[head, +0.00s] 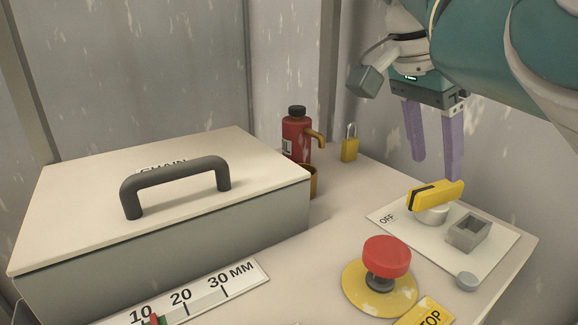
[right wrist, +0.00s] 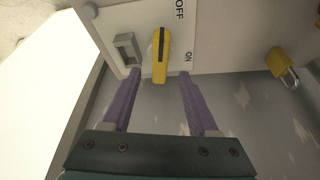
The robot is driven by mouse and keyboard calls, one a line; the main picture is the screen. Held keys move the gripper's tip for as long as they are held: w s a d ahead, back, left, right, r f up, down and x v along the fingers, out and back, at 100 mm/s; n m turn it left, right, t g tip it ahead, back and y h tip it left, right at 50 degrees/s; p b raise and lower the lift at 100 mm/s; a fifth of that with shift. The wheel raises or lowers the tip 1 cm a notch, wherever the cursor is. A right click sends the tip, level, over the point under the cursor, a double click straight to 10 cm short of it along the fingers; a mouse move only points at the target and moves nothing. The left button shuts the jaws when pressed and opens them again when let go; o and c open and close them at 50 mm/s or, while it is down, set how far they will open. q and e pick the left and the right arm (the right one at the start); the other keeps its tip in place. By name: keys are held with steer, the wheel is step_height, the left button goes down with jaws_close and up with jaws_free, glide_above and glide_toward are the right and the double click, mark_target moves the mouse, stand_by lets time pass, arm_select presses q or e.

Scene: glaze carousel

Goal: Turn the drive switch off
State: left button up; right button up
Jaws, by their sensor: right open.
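The drive switch has a yellow handle (head: 436,194) with a black line, on a round base on a pale plate (head: 400,238). The plate's "OFF" label shows in the head view; the right wrist view shows both "OFF" and "ON" beside the yellow handle (right wrist: 160,55). I cannot tell for certain which label the handle points to. My right gripper (head: 436,165) is open and empty, its purple fingers pointing down above and behind the handle. In the right wrist view the handle's near end appears between the fingertips (right wrist: 160,77). My left gripper is not in view.
A grey square socket (head: 467,233) sits right beside the switch. A red stop button (head: 387,257) stands in front. A yellow padlock (head: 349,148) and red bottle (head: 297,138) are behind. A large handled box (head: 230,240) fills the left. The wall is close behind the gripper.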

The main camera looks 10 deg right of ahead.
mark_target(437, 185)
steer(key=b+x, duration=0.1)
steer(key=x, duration=0.4)
steer(key=shift+f, duration=0.1)
steer(key=shift+c, duration=0.2)
jaws_close()
steer(key=n+p, duration=0.1)
steer(key=p, duration=0.2)
steer(key=n+p, duration=0.1)
steer(key=p, duration=0.1)
steer(key=shift+s+r+t+p, duration=0.1)
steer(key=shift+r+t+p, duration=0.2)
steer(key=shift+r+p, duration=0.1)
steer(key=shift+f+n+p, duration=0.15)
steer(key=shift+n+p, duration=0.15)
steer(key=shift+f, duration=0.2)
